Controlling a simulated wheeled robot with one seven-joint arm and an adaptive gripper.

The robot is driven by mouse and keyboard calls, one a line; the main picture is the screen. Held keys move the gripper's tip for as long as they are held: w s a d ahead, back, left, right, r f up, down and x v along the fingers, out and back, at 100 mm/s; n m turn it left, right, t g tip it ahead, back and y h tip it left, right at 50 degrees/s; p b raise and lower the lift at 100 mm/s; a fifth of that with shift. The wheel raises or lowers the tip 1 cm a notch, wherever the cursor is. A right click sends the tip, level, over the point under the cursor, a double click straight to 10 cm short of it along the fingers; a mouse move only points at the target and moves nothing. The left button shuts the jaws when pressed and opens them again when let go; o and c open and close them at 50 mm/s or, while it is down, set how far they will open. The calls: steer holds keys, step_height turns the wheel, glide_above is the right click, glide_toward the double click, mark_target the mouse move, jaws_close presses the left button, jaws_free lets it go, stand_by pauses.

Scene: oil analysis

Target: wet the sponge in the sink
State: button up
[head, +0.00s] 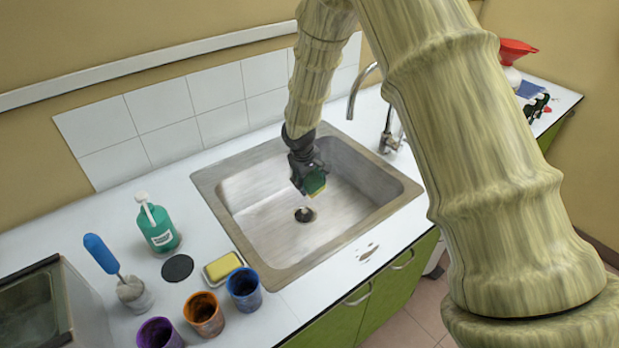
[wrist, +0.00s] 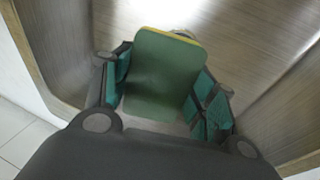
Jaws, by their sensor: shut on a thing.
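My gripper (head: 306,177) hangs down over the basin and is shut on a green sponge (head: 315,182) with a thin yellow edge. In the wrist view the sponge (wrist: 164,75) sits between the two teal-padded fingers of the gripper (wrist: 164,95), its green face toward the camera. The metal sink (head: 262,222) is set into the white counter. The sponge shows above the dark drain (head: 304,214); its exact height over the basin floor is hard to tell. A chrome tap (head: 388,125) stands at the back right of the sink, its spout curving up; no water shows from it.
A yellow sponge in a dish (head: 224,266), a green soap bottle (head: 157,228), a blue-handled brush (head: 104,258) and purple (head: 158,334), orange (head: 203,314) and blue (head: 243,289) cups stand left of the sink. A red funnel (head: 516,48) is at the far right.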

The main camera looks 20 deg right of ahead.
mark_target(311, 176)
steer(key=shift+f+b, duration=3.75)
steer(key=shift+f, duration=3.4)
steer(key=shift+r+p, duration=6.2)
steer(key=shift+r, duration=3.2)
